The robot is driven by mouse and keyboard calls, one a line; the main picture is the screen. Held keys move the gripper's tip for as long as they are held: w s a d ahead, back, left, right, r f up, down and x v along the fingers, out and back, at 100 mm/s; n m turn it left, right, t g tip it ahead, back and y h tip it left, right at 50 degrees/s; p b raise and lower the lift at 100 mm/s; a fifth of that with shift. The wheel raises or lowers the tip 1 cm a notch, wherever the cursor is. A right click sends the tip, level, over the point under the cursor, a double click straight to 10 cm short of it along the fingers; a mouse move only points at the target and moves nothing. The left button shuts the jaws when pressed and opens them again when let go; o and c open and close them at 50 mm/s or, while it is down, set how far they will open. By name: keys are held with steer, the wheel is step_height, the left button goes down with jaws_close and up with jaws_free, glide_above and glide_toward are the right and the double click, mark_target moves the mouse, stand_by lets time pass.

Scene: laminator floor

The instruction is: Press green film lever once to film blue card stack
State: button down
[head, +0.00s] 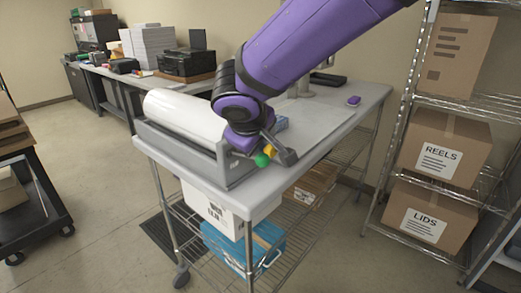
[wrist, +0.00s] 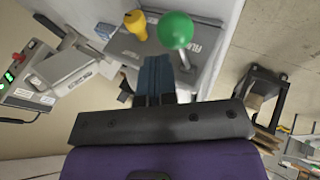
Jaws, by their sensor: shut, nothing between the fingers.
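The green lever knob (head: 262,160) is at the near end of the laminator (head: 195,155), beside a yellow knob (head: 270,150). The wrist view shows the green ball (wrist: 175,30) on a short metal stem and the yellow knob (wrist: 135,22) to its left. My gripper (wrist: 157,62) is shut and empty, its fingertips just below the green ball in that picture; contact cannot be told. My arm partly hides the laminator's right side in the head view. A blue stack (head: 280,123) shows partly behind my wrist on the worktable.
A white film roll (head: 185,115) lies in the laminator. The wheeled table (head: 335,110) has clear top to the right, with a small purple item (head: 353,100). A shelf with boxes (head: 445,147) stands right and a dark cart (head: 35,195) left.

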steer(key=shift+s+d+f, duration=0.1)
steer(key=shift+f, duration=0.4)
stand_by(0.8)
steer(key=shift+r, duration=0.1)
steer(key=shift+w+a+r, duration=0.15)
steer(key=shift+r, duration=0.6)
steer(key=shift+w+a+r, duration=0.15)
steer(key=shift+r, duration=0.55)
steer(key=r, duration=0.3)
steer(key=a+r, duration=0.1)
steer(key=shift+w+r, duration=0.4)
